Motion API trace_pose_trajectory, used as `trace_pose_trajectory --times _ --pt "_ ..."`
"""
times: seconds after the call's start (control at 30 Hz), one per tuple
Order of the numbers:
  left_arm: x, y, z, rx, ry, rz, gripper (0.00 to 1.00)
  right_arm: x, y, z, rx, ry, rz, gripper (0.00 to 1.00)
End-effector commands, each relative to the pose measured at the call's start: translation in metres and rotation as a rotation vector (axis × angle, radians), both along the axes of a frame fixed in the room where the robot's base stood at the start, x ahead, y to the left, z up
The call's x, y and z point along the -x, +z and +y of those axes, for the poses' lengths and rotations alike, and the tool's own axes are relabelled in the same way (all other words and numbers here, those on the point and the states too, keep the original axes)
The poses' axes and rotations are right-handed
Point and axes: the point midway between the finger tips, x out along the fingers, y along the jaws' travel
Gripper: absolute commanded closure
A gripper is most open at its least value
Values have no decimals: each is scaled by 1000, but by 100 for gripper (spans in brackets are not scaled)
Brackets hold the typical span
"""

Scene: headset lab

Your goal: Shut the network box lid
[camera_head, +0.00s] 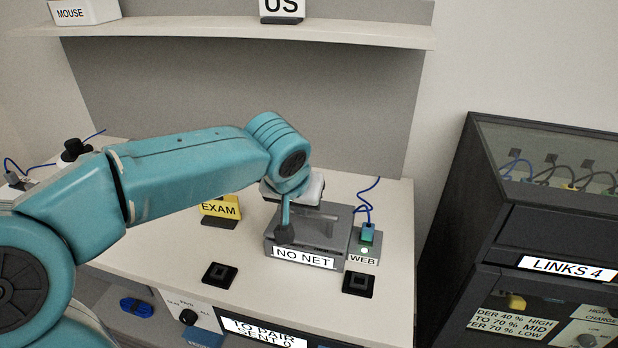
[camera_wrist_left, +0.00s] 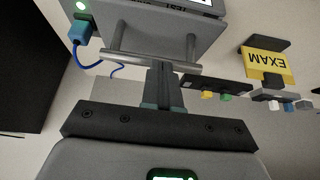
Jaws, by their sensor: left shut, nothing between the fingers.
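The network box (camera_head: 343,248) is a grey box with a "NO NET" label on its front, standing on the white desk. My left arm hides part of its top, so I cannot tell how far its lid is open. My left gripper (camera_head: 285,237) points down over the front left part of the box. In the left wrist view the gripper (camera_wrist_left: 165,100) is shut and empty. Its fingers are close to a grey bar (camera_wrist_left: 130,58) on two posts of a grey box (camera_wrist_left: 145,17); I cannot tell whether they touch. My right gripper is not in view.
A "WEB" unit (camera_head: 362,260) with a green light and blue cable adjoins the box's right side. A yellow "EXAM" sign (camera_head: 220,208) stands to the left. Two black square pads (camera_head: 219,274) (camera_head: 358,284) lie in front. A shelf (camera_head: 240,33) hangs above; a dark cabinet (camera_head: 455,235) stands right.

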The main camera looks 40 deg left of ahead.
Motion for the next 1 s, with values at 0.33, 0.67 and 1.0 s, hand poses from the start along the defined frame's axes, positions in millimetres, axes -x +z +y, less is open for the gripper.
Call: trace_pose_trajectory --times 0.33,0.67,1.0 --pt "3 -5 -2 -1 -1 -1 100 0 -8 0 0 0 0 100" --pt "-3 32 3 0 0 -1 100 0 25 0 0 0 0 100" --pt "28 95 -14 -1 -6 -6 100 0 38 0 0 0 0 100"
